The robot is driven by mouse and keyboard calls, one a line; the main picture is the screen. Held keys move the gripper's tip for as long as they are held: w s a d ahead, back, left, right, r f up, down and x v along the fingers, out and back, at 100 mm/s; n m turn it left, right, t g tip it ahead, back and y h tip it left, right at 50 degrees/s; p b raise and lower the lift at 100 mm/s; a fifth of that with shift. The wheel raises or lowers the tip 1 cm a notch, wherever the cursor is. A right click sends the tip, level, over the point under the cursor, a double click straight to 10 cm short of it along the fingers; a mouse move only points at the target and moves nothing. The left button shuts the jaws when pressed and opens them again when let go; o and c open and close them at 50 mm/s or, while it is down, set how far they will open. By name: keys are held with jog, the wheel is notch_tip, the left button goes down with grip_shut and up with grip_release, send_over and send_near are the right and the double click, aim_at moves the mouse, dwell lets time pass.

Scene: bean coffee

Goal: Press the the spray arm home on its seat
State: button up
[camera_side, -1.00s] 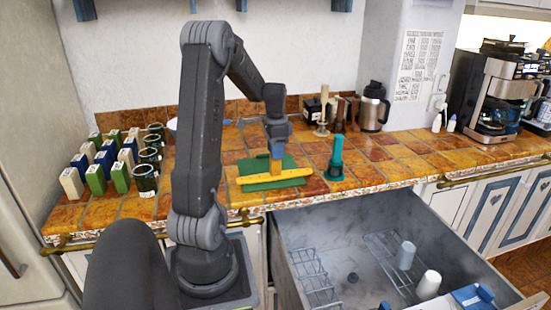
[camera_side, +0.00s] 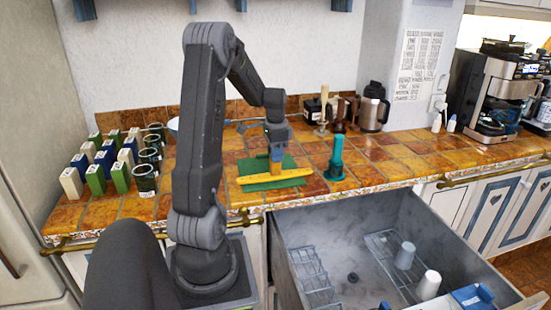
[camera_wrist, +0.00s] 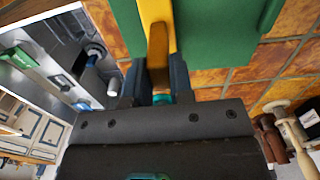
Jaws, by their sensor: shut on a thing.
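A long yellow bar, which I take to be the spray arm (camera_side: 294,175), lies across a green mat or block (camera_side: 287,163) on the tiled counter. A short yellow upright piece rises from the bar. My gripper (camera_side: 276,157) stands above the bar, pointing down, with its blue fingers shut on that upright piece. In the wrist view my gripper (camera_wrist: 157,85) has a dark finger on each side of the yellow-brown piece (camera_wrist: 158,45), with the green surface (camera_wrist: 225,35) beyond. Any seat under the bar is hidden, and I cannot tell how closely the bar sits.
A teal upright holder (camera_side: 336,160) stands just right of the mat. Several blocks (camera_side: 96,180) and dark green cups (camera_side: 146,178) stand at left. A candlestick-like post (camera_side: 322,112) and flask (camera_side: 373,108) stand behind. An open drawer (camera_side: 345,235) lies below the counter's front edge.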

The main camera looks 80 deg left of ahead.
grip_shut()
jog(key=shift+r, duration=0.1)
notch_tip(320, 180, up, 8)
jog(key=shift+f, duration=0.1)
dwell(1.2)
